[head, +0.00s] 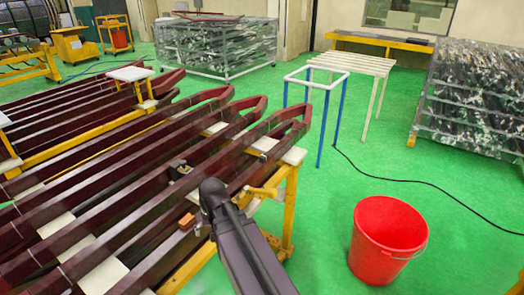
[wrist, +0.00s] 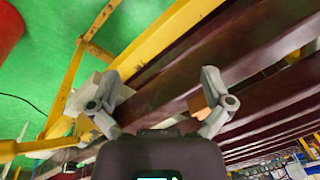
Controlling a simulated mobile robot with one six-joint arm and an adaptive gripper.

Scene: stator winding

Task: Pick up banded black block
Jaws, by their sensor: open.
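A small dark block (head: 180,169) with a lighter patch lies on the maroon bars in the head view, just beyond and left of the end of my arm. It is too small there for its bands to show clearly. I cannot pick it out surely in the wrist view. My gripper (wrist: 161,77) is open in the wrist view, with its two grey fingers spread wide above the maroon bars. Nothing is between the fingertips except bar surface behind.
An orange block (head: 187,221) lies on the bars near my arm; it also shows beside the right finger (wrist: 198,104). A yellow frame (head: 289,205) supports the bars. A red bucket (head: 388,240) stands on the open green floor. A blue-legged stand (head: 322,125) is behind.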

